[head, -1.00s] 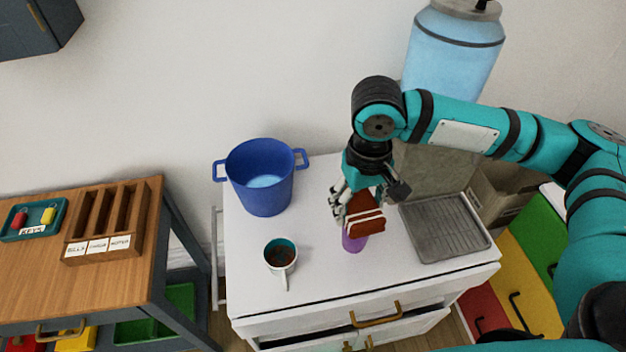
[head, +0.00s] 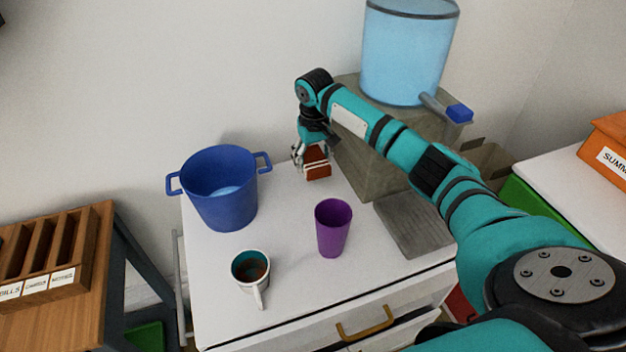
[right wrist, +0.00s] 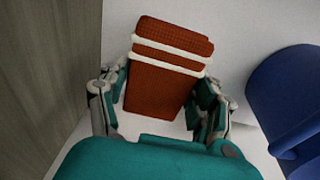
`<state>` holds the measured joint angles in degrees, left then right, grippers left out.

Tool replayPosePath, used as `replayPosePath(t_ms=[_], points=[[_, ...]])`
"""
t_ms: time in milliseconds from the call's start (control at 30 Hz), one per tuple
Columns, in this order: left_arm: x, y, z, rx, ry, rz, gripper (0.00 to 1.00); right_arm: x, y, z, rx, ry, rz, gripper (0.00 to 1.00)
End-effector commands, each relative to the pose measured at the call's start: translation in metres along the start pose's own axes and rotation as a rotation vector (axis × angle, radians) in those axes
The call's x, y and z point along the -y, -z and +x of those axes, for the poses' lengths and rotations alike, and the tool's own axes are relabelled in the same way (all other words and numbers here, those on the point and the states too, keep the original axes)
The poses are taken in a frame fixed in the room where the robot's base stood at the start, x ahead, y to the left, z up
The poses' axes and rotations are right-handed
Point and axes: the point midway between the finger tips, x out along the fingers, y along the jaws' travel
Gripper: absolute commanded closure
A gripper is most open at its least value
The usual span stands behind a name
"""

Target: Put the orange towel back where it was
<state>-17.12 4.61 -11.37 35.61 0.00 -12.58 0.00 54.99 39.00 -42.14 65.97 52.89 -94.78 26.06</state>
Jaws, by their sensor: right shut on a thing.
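The folded orange towel (head: 317,163), rust-orange with white stripes, is at the back of the white cabinet top (head: 290,290). My right gripper (head: 312,154) is shut on it from above. In the right wrist view the towel (right wrist: 165,85) sits between the two fingers of the gripper (right wrist: 160,105). It is close to the white wall, between the blue pot and the grey block. I cannot tell whether its underside touches the cabinet top. My left gripper is not in view.
A blue pot (head: 225,200) stands left of the towel, also in the right wrist view (right wrist: 290,95). A purple cup (head: 333,232) and a mug (head: 250,270) stand in front. A grey block (head: 375,165) bears a blue water tank (head: 405,50). A drip tray (head: 410,225) lies right.

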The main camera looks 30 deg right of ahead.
Motion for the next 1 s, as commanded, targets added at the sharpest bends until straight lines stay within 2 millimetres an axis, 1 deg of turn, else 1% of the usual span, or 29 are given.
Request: replayPosePath(t_ms=[33,167,300,433,533,867,900,1000], points=[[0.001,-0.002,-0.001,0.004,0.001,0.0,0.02,0.0,-0.001,0.006,0.002,-0.001,0.0,0.79],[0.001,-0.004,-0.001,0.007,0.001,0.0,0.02,0.001,-0.002,0.018,0.001,0.0,0.0,0.79],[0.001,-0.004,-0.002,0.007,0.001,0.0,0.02,0.001,-0.005,0.041,0.003,-0.001,0.001,0.79],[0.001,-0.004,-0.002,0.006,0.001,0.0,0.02,0.001,-0.005,0.058,0.001,-0.001,0.001,0.79],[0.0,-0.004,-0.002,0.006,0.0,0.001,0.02,0.001,-0.005,0.063,-0.001,0.0,0.0,0.79],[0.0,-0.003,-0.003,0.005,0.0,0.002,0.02,0.001,-0.006,0.066,0.0,0.0,0.0,0.79],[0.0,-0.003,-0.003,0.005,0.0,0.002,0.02,0.001,-0.006,0.066,0.0,0.0,0.0,0.35],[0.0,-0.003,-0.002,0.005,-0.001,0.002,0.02,0.001,-0.006,0.066,-0.001,0.0,0.0,0.22]])
